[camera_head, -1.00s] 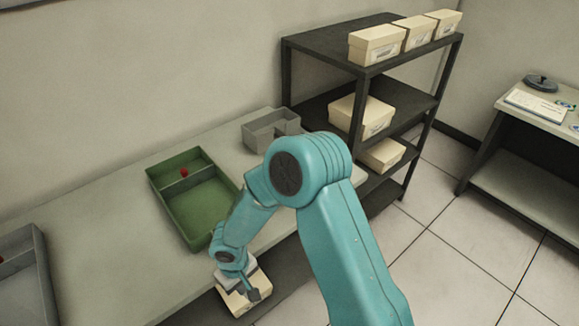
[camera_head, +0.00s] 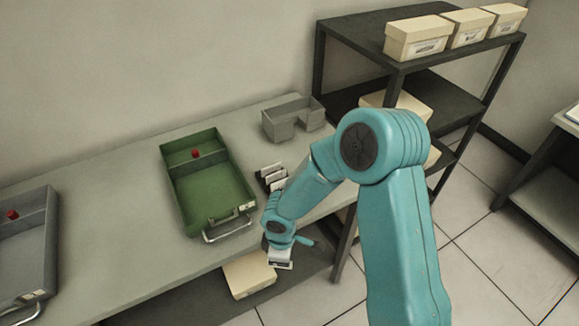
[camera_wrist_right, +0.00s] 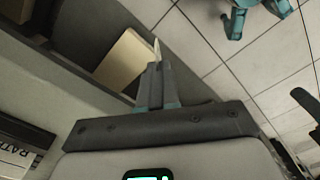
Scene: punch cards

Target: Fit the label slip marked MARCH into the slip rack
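My right gripper (camera_wrist_right: 156,68) has its fingers together on a thin pale piece, the label slip (camera_wrist_right: 157,47), seen edge-on in the right wrist view. Its marking cannot be read. In the head view my right gripper (camera_head: 281,262) is low in front of the table's front edge, with the slip not clearly distinguishable there. The slip rack (camera_head: 270,178), dark with several white labels, stands on the table behind my gripper, partly hidden by my arm. A label reading "RATE" (camera_wrist_right: 20,157) shows at the lower left of the wrist view. My left gripper is not in view.
A green tray (camera_head: 241,209) with a red knob stands left of the rack. A grey divided bin (camera_head: 277,131) is behind it, and a grey tray (camera_head: 50,240) is far left. A cream box (camera_head: 249,274) sits below the table edge. A dark shelf (camera_head: 358,27) stands at right.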

